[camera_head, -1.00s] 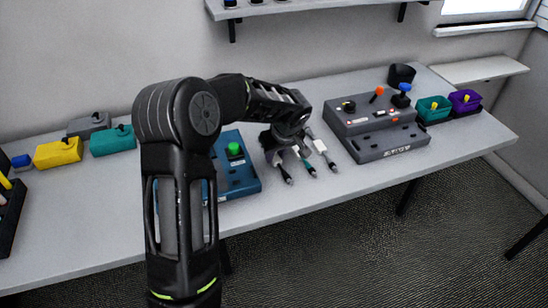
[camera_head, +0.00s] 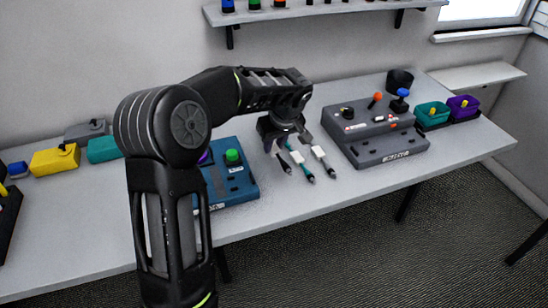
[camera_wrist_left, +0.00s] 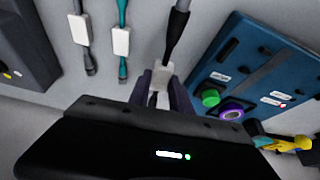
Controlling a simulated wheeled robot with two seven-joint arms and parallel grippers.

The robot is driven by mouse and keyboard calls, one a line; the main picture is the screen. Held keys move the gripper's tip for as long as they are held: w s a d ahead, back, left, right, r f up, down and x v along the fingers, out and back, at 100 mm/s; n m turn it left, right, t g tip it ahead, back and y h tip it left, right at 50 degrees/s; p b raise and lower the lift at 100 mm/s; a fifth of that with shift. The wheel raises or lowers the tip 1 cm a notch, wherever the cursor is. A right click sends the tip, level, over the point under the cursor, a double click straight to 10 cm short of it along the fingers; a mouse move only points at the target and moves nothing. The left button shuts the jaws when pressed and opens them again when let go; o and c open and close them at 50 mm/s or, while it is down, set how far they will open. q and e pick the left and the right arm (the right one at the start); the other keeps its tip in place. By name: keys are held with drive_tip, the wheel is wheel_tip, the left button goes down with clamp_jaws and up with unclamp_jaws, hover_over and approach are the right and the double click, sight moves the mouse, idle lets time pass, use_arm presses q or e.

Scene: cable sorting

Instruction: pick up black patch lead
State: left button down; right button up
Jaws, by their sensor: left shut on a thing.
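The black patch lead (camera_head: 284,163) hangs from my left gripper (camera_head: 277,143). In the left wrist view the gripper (camera_wrist_left: 160,88) is shut around the lead near its white label, and the black plug end (camera_wrist_left: 176,32) sticks out past the fingers. The fingers and gripper body hide part of the lead. A teal lead (camera_head: 298,158) and a white or grey lead (camera_head: 319,154), each with a white label, lie on the table just right of it. My right gripper is not in view.
A blue control box (camera_head: 228,180) with a green button stands left of the gripper. A grey control box (camera_head: 380,135) with joysticks stands to the right. Yellow (camera_head: 55,161) and teal boxes sit at the far left, small bins (camera_head: 433,115) at the right. The front table strip is clear.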

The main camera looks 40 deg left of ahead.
sight(274, 148)
use_arm(q)
wheel_tip(274, 148, up, 4)
drive_tip(key=shift+f, duration=0.1)
idle(0.6)
